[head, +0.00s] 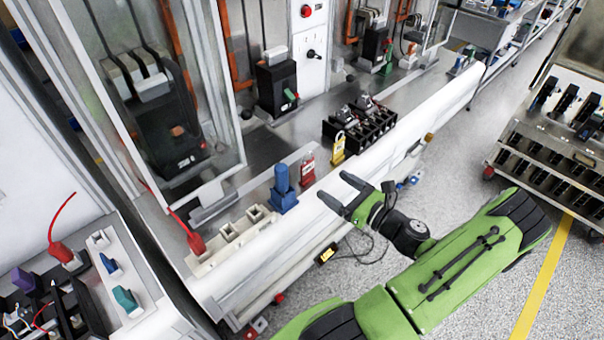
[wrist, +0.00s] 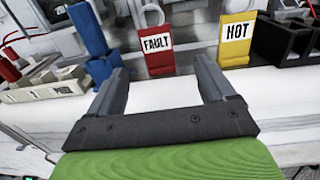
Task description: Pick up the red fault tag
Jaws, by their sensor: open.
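The red fault tag (head: 308,168) stands upright on the ledge of the white bench, between a blue block-like tool and a yellow tag. In the wrist view the red tag (wrist: 157,48), with a white "FAULT" label, lies ahead of my fingers and roughly between their lines. My gripper (head: 338,190) is open and empty, in front of the bench edge and apart from the tag. In the wrist view both grey fingers of my gripper (wrist: 160,78) show, spread wide, with no object between them. The lower edge of the red tag is visible above the white bench edge.
A black rack (head: 360,125) sits farther right on the bench. A cart (head: 550,140) stands at right; grey floor lies between.

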